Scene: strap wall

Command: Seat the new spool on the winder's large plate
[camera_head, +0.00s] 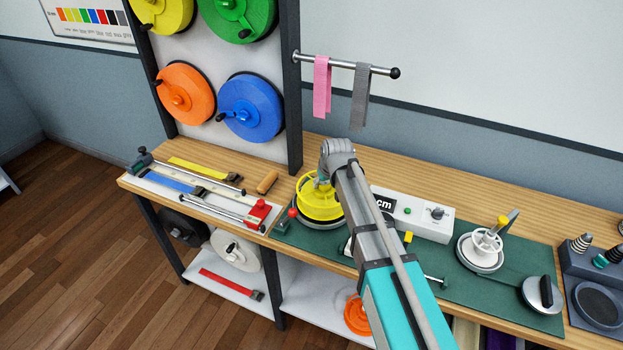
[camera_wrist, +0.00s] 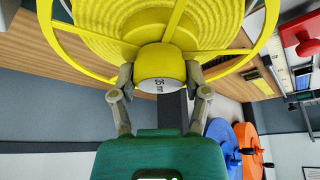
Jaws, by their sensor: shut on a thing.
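The yellow spool (camera_head: 311,209) is at the left end of the green mat. In the wrist view my gripper (camera_wrist: 160,76) is shut on the hub of this spool (camera_wrist: 92,40), one finger on each side. In the head view my gripper (camera_head: 322,182) reaches down onto the spool from above. The rim of the winder's large plate (camera_head: 320,227) shows just under the spool. I cannot tell whether the spool touches the plate or hangs slightly above it. The winder's white box (camera_head: 428,218) with a "cm" display is partly behind my arm.
A white spool (camera_head: 487,243) stands on a smaller plate to the right. A round lid with a black handle (camera_head: 543,294) lies near the front edge. A measuring board with a red block (camera_head: 259,214) is to the left. Strap reels, including a blue one (camera_head: 250,107), hang behind.

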